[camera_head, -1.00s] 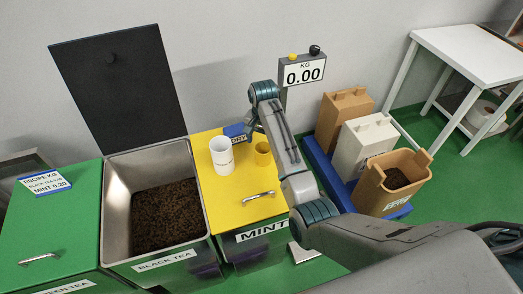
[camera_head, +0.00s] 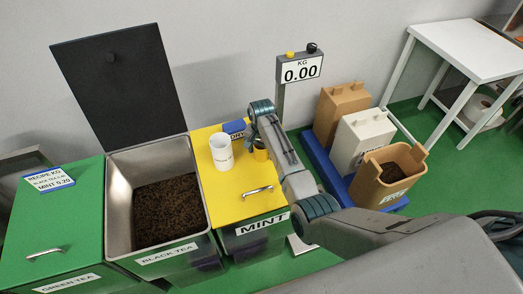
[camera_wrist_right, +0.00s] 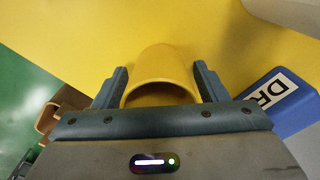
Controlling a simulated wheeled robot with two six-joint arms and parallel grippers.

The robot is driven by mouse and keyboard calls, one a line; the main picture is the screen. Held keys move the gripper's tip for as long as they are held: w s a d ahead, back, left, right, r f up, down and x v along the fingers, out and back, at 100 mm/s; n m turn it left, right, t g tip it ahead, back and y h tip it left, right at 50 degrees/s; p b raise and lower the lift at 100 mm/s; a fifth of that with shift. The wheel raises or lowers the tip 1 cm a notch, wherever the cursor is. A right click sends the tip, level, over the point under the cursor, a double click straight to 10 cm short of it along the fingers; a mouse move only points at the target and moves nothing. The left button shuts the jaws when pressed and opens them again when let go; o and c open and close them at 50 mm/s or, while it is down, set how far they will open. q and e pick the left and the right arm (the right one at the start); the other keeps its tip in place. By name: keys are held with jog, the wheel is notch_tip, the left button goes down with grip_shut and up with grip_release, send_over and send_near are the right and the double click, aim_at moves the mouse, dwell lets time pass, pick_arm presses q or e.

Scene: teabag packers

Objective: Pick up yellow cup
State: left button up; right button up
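The yellow cup (camera_head: 260,152) stands on the yellow lid of the mint bin (camera_head: 228,200), mostly covered by my right arm in the head view. In the right wrist view the cup (camera_wrist_right: 163,75) lies between the two fingers of my right gripper (camera_wrist_right: 162,82). The fingers are apart, one on each side of the cup, with a narrow gap showing on both sides. In the head view my right gripper (camera_head: 251,140) is partly hidden at the cup. My left gripper is not in view.
A white cup (camera_head: 221,151) stands just left of the yellow cup. A blue DRY block (camera_head: 234,127) is behind. The open black tea bin (camera_head: 117,205) is to the left. A scale display (camera_head: 300,70) stands behind, and several containers stand on a blue pallet (camera_head: 335,180) at right.

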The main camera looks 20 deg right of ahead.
jog(key=c, duration=0.7)
jog(key=shift+r, duration=0.1)
notch_tip(320, 180, up, 10)
jog(key=b, duration=0.2)
jog(key=shift+b, duration=0.35)
